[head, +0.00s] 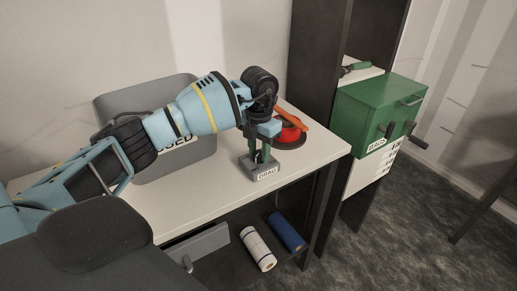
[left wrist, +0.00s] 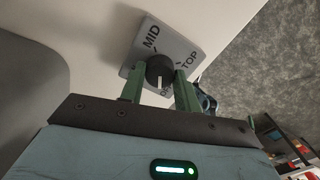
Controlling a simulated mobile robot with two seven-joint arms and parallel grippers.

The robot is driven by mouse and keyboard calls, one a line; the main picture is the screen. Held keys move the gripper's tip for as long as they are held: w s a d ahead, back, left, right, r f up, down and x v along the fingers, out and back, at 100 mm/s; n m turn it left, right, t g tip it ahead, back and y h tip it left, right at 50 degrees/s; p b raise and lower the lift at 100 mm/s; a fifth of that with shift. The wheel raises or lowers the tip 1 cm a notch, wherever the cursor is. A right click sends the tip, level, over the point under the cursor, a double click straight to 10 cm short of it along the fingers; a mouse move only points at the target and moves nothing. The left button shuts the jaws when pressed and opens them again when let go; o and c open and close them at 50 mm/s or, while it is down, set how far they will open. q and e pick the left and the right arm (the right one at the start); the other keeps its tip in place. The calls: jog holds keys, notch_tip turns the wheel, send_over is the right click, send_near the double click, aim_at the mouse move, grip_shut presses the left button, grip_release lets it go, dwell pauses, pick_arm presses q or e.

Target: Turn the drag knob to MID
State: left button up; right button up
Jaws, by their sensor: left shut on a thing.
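The drag knob (left wrist: 160,70) is a round black knob on a grey plate (left wrist: 183,45) lettered MID and TOP, with a third label partly hidden below the knob. Its white mark points down in the left wrist view, toward that hidden label and away from MID. In the head view the grey base marked DRAG (head: 266,174) stands at the table's front right edge. My left gripper (head: 260,153), with green fingers, reaches down over it. In the left wrist view the gripper (left wrist: 160,75) is shut on the knob, one finger on each side. My right gripper is not in view.
A red round object (head: 290,134) with an orange piece sits just behind the gripper on the white table (head: 190,205). A green box (head: 375,110) with black handles is to the right. Rolls (head: 258,249) lie on the lower shelf.

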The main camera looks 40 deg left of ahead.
pick_arm(q)
jog(key=m, duration=0.3)
jog(key=shift+m, duration=0.4)
jog(key=m, duration=0.2)
jog(key=shift+m, duration=0.4)
jog(key=m, duration=0.4)
jog(key=shift+m, duration=0.3)
jog(key=m, duration=0.4)
jog(key=shift+b, duration=0.35)
jog(key=m, duration=0.5)
jog(key=shift+f+b, duration=0.1)
jog(key=shift+b, duration=0.2)
jog(key=m, duration=0.4)
jog(key=shift+m+b, duration=0.3)
jog(key=shift+b, duration=0.1)
jog(key=m, duration=0.3)
jog(key=shift+m+b, duration=0.3)
jog(key=m, duration=0.4)
jog(key=shift+b, duration=0.35)
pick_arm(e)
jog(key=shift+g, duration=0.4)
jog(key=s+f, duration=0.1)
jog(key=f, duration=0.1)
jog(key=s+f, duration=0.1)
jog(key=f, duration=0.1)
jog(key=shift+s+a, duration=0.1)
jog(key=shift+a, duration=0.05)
pick_arm(q)
jog(key=shift+m, duration=0.3)
